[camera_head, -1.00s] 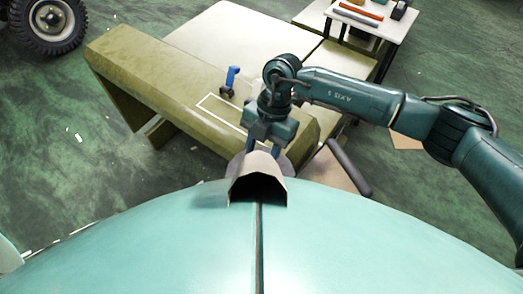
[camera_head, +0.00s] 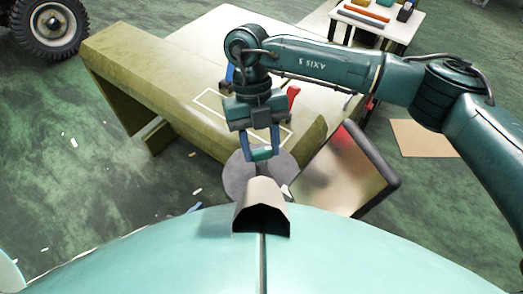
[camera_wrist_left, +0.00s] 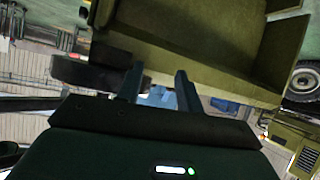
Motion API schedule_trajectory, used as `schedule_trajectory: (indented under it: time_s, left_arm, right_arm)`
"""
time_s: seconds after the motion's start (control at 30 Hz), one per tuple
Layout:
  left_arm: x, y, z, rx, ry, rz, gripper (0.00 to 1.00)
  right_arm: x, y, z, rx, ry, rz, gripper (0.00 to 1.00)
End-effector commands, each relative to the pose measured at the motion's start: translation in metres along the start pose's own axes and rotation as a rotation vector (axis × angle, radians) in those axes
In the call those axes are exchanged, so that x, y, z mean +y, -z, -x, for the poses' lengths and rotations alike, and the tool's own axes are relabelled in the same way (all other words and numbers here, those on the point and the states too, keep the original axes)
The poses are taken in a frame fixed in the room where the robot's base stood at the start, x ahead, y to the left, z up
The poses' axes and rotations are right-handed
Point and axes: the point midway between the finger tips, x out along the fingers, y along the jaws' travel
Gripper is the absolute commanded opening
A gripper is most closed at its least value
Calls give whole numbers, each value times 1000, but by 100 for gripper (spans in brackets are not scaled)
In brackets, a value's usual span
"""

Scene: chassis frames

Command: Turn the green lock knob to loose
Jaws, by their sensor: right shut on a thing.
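The green lock knob (camera_head: 261,154) shows in the head view as a small green piece between the fingers of my right gripper (camera_head: 261,155). The gripper points down and is shut on it, and the blue fingers hide part of it. A round grey disc (camera_head: 240,178) lies just below the gripper. I cannot tell which way the knob is turned. My left gripper (camera_wrist_left: 158,85) shows only in the left wrist view, with its two dark fingers apart and nothing seen between them.
A red handle (camera_head: 292,96) stands right of my right wrist. A dark-framed panel (camera_head: 345,170) is tilted at the right. A white table (camera_head: 385,27) with coloured bars stands at the back right.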

Motion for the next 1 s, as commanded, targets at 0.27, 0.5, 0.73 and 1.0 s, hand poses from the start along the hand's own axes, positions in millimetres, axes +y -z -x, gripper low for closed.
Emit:
schedule_trajectory:
  time_s: [0.27, 0.5, 0.73, 1.0]
  left_arm:
    - [-3, -20, -14, 20, -10, 50, 36]
    - [-4, -25, -22, 45, -9, 104, 36]
    - [-3, -30, -24, 56, -17, 123, 36]
    - [-4, -28, -18, 79, -9, 119, 36]
  right_arm:
    - [2, -2, -4, -3, 103, 241, 19]
    - [3, -1, -3, -3, 176, 420, 19]
    - [3, 0, -2, -2, 225, 538, 19]
    - [4, 1, -1, -3, 251, 605, 19]
